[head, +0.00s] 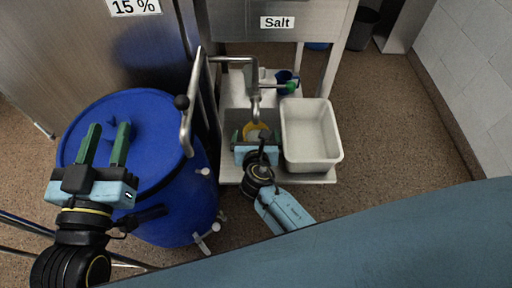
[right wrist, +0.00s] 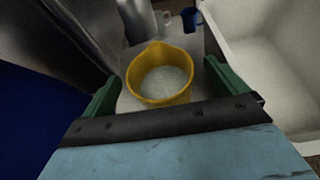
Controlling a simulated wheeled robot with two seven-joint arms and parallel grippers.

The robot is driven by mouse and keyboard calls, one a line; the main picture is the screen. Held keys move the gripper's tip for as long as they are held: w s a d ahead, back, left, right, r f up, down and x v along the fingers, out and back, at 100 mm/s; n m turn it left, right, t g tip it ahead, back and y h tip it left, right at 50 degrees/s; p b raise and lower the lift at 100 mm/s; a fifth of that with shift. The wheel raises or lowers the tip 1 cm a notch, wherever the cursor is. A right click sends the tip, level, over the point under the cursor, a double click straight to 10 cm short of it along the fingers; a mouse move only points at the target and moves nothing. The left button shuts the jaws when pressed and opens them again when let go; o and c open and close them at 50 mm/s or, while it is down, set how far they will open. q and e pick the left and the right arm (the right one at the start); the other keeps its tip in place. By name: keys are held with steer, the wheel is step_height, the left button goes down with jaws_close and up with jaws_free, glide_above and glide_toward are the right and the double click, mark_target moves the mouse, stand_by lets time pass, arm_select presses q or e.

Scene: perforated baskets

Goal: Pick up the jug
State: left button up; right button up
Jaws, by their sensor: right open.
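My left gripper (head: 106,132) is open and empty above the blue barrel.
A blue barrel (head: 150,110) stands at left. A white tub (head: 310,132) sits close to the right of my right gripper. A blue cup-like vessel (head: 285,76) stands behind. Floor at right is clear.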

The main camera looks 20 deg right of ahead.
steer(key=shift+w, duration=0.1)
steer(key=c, duration=1.7)
steer(key=shift+c, duration=0.9)
steer(key=shift+r, duration=0.1)
